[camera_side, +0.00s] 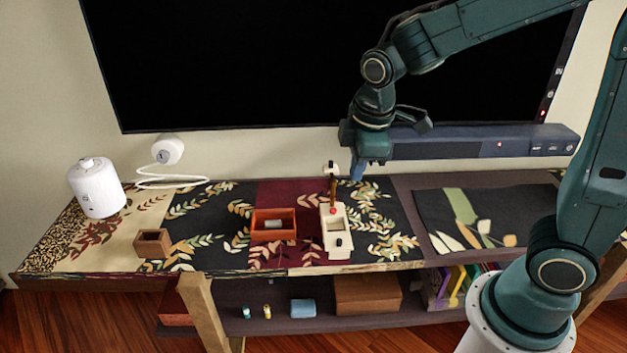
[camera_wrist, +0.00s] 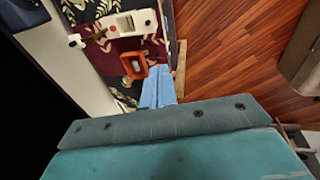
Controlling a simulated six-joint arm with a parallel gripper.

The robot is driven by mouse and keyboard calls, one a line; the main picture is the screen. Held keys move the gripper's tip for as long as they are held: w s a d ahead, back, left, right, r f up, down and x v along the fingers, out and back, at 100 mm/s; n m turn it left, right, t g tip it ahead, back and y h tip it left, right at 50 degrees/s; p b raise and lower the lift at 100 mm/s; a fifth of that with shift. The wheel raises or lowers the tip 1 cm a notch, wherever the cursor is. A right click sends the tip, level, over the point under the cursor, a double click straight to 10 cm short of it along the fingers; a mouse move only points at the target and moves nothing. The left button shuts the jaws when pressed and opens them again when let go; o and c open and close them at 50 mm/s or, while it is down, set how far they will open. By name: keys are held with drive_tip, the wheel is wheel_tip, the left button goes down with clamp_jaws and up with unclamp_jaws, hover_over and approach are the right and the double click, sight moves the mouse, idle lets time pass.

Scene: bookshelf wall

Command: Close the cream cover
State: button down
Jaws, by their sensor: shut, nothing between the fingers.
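The cream box (camera_side: 336,246) stands on the patterned runner, right of the red-brown box. Its cover (camera_side: 332,186) stands up at the back edge, seen nearly edge-on with a brownish face and a pale knob at the top. In the wrist view the cream box (camera_wrist: 127,22) is at the top, with the raised cover (camera_wrist: 96,36) to its left. My gripper (camera_side: 357,171) is shut and empty, above and to the right of the cover, apart from it. Its blue fingers (camera_wrist: 160,74) show in the wrist view.
An open red-brown box (camera_side: 273,236) holding a grey cylinder stands left of the cream box. A small brown box (camera_side: 153,243) and white canister (camera_side: 97,188) are further left. A dark soundbar (camera_side: 480,143) runs behind. The dark mat (camera_side: 450,222) at right is clear.

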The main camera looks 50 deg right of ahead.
sight(335, 249)
drive_tip(key=w+a+f+n+g+h, duration=0.1)
drive_tip(key=w+f+n, duration=0.2)
drive_tip(key=f, duration=0.6)
drive_tip(key=w+a+f+n+g, duration=0.1)
drive_tip(key=w+f+n, duration=0.3)
drive_tip(key=f, duration=0.5)
drive_tip(key=shift+w+a+n+h, duration=0.3)
drive_tip(key=shift+a+n+h, duration=0.1)
drive_tip(key=shift+n, duration=0.4)
drive_tip(key=x, duration=0.3)
drive_tip(key=d+x, duration=0.1)
drive_tip(key=x, duration=0.3)
drive_tip(key=d+x, duration=0.1)
drive_tip(key=x, duration=0.2)
drive_tip(key=shift+s+d, duration=0.15)
drive_tip(key=shift+d, duration=0.95)
